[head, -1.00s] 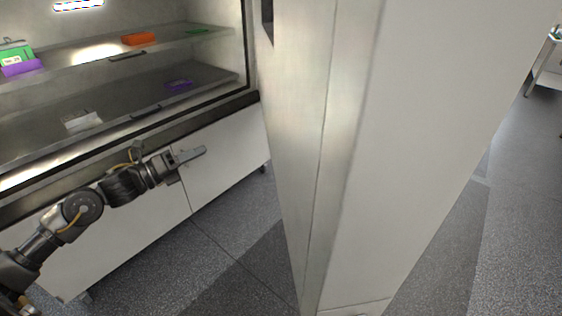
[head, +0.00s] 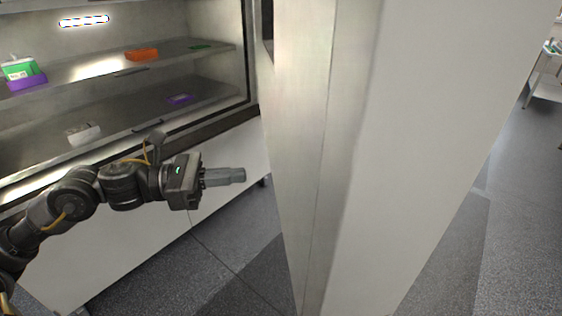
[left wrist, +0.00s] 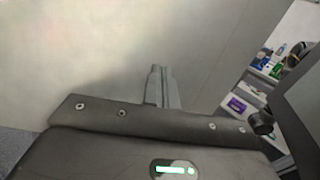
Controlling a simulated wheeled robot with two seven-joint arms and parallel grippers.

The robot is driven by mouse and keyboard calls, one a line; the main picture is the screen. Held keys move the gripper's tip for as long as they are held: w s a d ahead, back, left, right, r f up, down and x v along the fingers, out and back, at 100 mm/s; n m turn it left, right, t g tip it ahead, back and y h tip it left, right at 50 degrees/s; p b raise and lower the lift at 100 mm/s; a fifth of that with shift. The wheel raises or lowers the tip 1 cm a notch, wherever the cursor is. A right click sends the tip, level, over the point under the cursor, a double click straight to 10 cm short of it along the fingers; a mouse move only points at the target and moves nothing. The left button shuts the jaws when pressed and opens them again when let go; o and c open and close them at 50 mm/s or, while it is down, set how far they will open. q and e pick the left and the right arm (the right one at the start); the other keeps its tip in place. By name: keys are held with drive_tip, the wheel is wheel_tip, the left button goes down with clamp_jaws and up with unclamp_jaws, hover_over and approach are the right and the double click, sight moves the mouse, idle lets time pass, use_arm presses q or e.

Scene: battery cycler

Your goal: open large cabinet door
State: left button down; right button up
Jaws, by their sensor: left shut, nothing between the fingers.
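The large cabinet (head: 122,137) stands at the left in the head view, its lit interior and shelves exposed. The large cabinet door (head: 302,130) stands swung out, filling the middle of the head view, with its edge and one broad pale face toward me. My left gripper (head: 243,175) is shut and empty, in front of the cabinet's lower white panel and left of the door. In the left wrist view the shut fingers (left wrist: 158,72) point toward a pale flat surface; I cannot tell whether they touch it. My right gripper is not in view.
Shelves hold a purple and green box (head: 22,76), an orange tray (head: 142,54) and a white item (head: 84,134). Open grey floor (head: 520,190) lies right of the door. A white table (head: 546,88) stands far right.

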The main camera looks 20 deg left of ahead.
sight(298, 170)
use_arm(q)
drive_tip(key=p+x, duration=0.2)
drive_tip(key=x, duration=0.2)
drive_tip(key=p+x, duration=0.2)
drive_tip(key=x, duration=0.2)
drive_tip(key=shift+w+d+r, duration=0.2)
drive_tip(key=shift+d, duration=0.15)
drive_tip(key=shift+w+d+f, duration=0.15)
drive_tip(key=shift+d+f, duration=0.05)
drive_tip(key=shift+d, duration=0.1)
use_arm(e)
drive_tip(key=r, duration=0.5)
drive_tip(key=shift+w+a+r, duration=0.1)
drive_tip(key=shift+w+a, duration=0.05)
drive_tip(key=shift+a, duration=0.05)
